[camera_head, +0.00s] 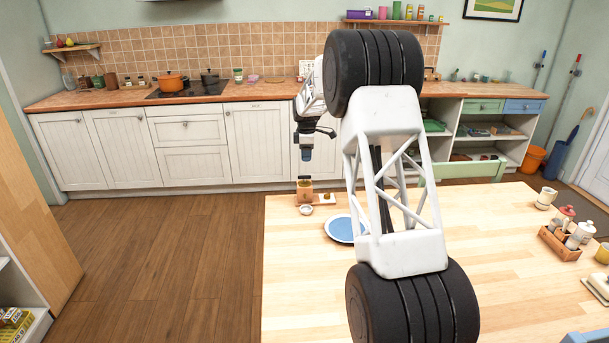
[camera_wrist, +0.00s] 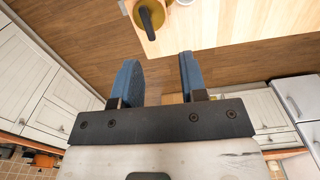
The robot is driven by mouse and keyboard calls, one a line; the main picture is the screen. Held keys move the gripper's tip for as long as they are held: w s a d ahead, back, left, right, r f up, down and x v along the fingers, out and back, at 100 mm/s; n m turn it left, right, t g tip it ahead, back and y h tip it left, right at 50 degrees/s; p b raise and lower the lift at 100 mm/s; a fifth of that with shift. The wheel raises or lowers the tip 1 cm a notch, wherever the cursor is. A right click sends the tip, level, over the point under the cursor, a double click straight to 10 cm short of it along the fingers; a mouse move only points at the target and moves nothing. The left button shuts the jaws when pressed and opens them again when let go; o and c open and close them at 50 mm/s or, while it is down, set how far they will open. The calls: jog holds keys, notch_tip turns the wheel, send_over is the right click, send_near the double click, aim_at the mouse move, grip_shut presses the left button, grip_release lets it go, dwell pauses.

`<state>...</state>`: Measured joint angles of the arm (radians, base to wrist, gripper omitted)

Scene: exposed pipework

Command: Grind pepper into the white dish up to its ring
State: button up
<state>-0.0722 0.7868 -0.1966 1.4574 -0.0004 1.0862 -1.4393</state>
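The pepper mill (camera_head: 305,190) looks like a wooden box with a darker top and stands near the far left edge of the table. In the wrist view its round olive-yellow top with a dark crank handle (camera_wrist: 151,18) shows at the upper edge. The small white dish (camera_head: 306,210) sits on the table just in front of the mill. Its ring and any pepper in it are too small to make out. My gripper (camera_head: 306,155) hangs above and beyond the mill, apart from it. In the wrist view its two blue fingers (camera_wrist: 160,65) are spread with nothing between them.
A blue plate (camera_head: 343,229) with a pale rim lies right of the dish, partly behind my arm. A condiment rack (camera_head: 560,244) and a cup (camera_head: 546,198) stand at the right. The table's middle is largely clear.

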aim_at(304, 178)
jog(key=shift+w+a+f+n, duration=0.15)
jog(key=shift+w+f, duration=0.4)
jog(key=shift+f, duration=0.1)
jog(key=shift+w+a+f+n, duration=0.1)
jog(key=shift+w+f+n, duration=0.05)
jog(key=shift+w+f, duration=0.45)
jog(key=shift+s, duration=0.1)
jog(key=shift+f, duration=0.1)
jog(key=shift+f, duration=3.8)
jog(key=shift+c, duration=0.4)
grip_shut()
